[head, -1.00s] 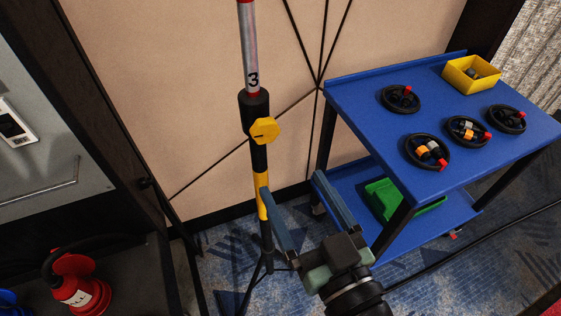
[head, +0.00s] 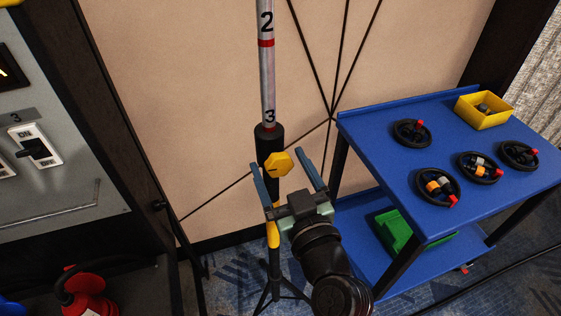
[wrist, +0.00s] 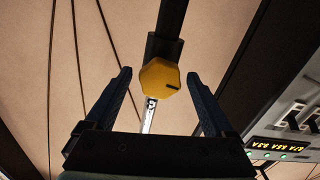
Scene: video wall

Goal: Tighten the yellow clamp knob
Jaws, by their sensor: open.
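The yellow clamp knob (head: 279,163) is a faceted knob with a dark mark on its face. It sits on the black collar (head: 268,141) of an upright stand, below a silver pole (head: 267,88) with red bands and numbers. My gripper (head: 283,170) is open, its two blue fingers on either side of the knob in the head view. In the wrist view the knob (wrist: 160,77) shows between and beyond the fingertips (wrist: 159,73), with clear gaps on both sides. No contact is visible.
A blue cart (head: 371,132) stands to the right, with several black rings holding small parts and a yellow bin (head: 484,110) on top. A grey panel with switches (head: 36,146) is at the left. A red object (head: 84,295) stands low at the left. The beige wall is behind the stand.

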